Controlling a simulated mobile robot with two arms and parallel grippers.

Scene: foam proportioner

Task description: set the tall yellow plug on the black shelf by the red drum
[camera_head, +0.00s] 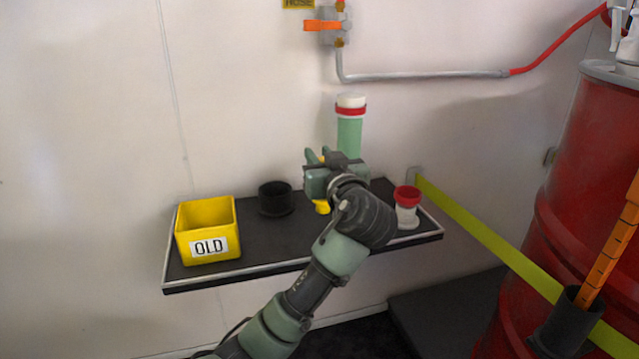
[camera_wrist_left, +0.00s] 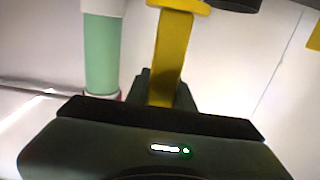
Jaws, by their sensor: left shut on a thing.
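The yellow plug (camera_wrist_left: 172,55) shows in the left wrist view as a long yellow bar with a wider flange at one end. My left gripper (camera_head: 322,168) is shut on it, over the black shelf (camera_head: 262,245). In the head view only small yellow parts of the plug (camera_head: 321,206) show below and behind the gripper. Whether its lower end touches the shelf I cannot tell. The red drum (camera_head: 565,215) stands at the right, beyond the shelf's right end. My right gripper is not in view.
The shelf holds a yellow OLD bin (camera_head: 207,231), a black cup (camera_head: 275,198), a green tube (camera_head: 349,135) with white top and red ring, and a red-rimmed white cup (camera_head: 407,205). A yellow-green strap (camera_head: 480,234) runs toward the drum. The shelf's front middle looks clear.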

